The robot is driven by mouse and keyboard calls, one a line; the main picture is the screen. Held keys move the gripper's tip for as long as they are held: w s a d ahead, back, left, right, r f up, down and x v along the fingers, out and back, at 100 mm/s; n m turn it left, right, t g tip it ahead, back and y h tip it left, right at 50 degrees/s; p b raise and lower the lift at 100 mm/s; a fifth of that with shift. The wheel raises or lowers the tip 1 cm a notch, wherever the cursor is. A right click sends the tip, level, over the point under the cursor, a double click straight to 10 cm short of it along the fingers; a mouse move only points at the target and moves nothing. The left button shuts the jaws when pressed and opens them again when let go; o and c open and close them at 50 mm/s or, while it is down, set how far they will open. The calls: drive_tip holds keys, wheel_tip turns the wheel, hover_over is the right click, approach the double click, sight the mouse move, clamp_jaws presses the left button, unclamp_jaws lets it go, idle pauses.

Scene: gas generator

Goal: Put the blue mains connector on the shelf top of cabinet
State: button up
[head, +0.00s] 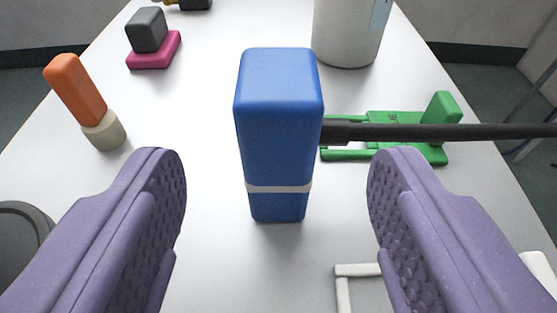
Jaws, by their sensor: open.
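The blue mains connector (277,125) stands upright on a white table (205,215), in the middle of the head view. It is a tall rounded block with a thin light band near its base. My gripper (277,190) is open, with one purple finger to the left of the connector and one to the right. The fingers are apart from it, and the connector appears just beyond the fingertips. No cabinet or shelf top can be made out.
A dark rod (430,132) runs right from the connector, above a green part (400,118). An orange-and-beige piece (80,90) and a grey block (147,30) on a pink base (154,50) stand left. A white cylinder (348,30) stands behind. A white frame (345,290) lies front right.

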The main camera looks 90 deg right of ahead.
sight(277, 142)
drive_tip(key=b+x, duration=0.1)
drive_tip(key=x, duration=0.6)
drive_tip(key=shift+c, duration=0.5)
clamp_jaws()
